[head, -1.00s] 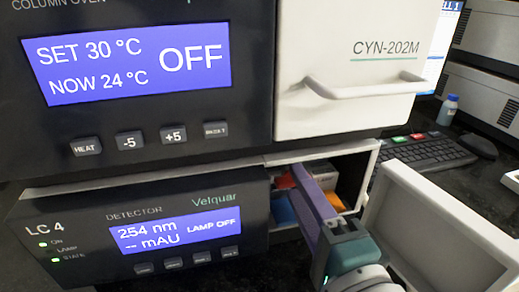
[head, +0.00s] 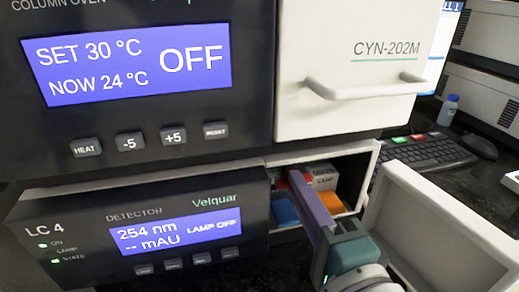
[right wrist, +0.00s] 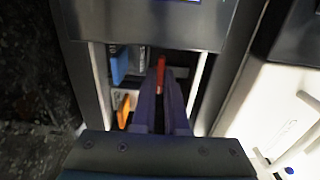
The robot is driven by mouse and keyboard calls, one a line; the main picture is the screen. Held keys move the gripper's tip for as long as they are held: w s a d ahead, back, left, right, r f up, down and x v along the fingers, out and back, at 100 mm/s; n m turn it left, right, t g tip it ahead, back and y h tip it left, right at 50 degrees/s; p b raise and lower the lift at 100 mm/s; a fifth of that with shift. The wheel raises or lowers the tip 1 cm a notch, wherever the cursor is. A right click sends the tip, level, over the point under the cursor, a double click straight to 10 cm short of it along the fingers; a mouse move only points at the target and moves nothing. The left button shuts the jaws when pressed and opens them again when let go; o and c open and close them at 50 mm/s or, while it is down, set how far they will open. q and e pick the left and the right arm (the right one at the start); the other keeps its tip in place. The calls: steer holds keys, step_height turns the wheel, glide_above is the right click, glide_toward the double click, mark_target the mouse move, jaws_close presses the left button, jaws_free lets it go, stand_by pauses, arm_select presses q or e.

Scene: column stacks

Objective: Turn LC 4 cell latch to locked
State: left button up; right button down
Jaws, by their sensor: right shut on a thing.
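The LC 4 detector (head: 45,228) stands under the column oven, with its compartment open at the right and its door (head: 440,235) swung out. My right gripper (head: 297,178) reaches into this compartment with its purple fingers. In the right wrist view, the fingers (right wrist: 161,95) are close together around a red lever (right wrist: 161,66), which looks like the cell latch. Only a bit of red shows at the fingertips in the head view. The fingers hide much of the lever, and I cannot read any latch marking. My left gripper is not in view.
Inside the compartment are a blue part (head: 284,209), an orange part (head: 330,201) and a white box marked LAMP (head: 326,177). The oven's white door with a handle (head: 365,88) overhangs just above. A keyboard (head: 430,152) and bottle (head: 448,110) lie behind.

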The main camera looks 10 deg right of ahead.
steer(key=shift+n, duration=0.3)
steer(key=n+p, duration=0.1)
steer(key=n, duration=0.2)
steer(key=shift+r+p, duration=0.1)
steer(key=shift+p, duration=0.2)
steer(key=n+p, duration=0.1)
steer(key=n, duration=0.4)
steer(key=n+p, duration=0.1)
steer(key=n, duration=0.4)
steer(key=shift+p, duration=0.3)
steer(key=shift+n, duration=2.1)
steer(key=c, duration=0.9)
jaws_free()
steer(key=shift+c, duration=0.2)
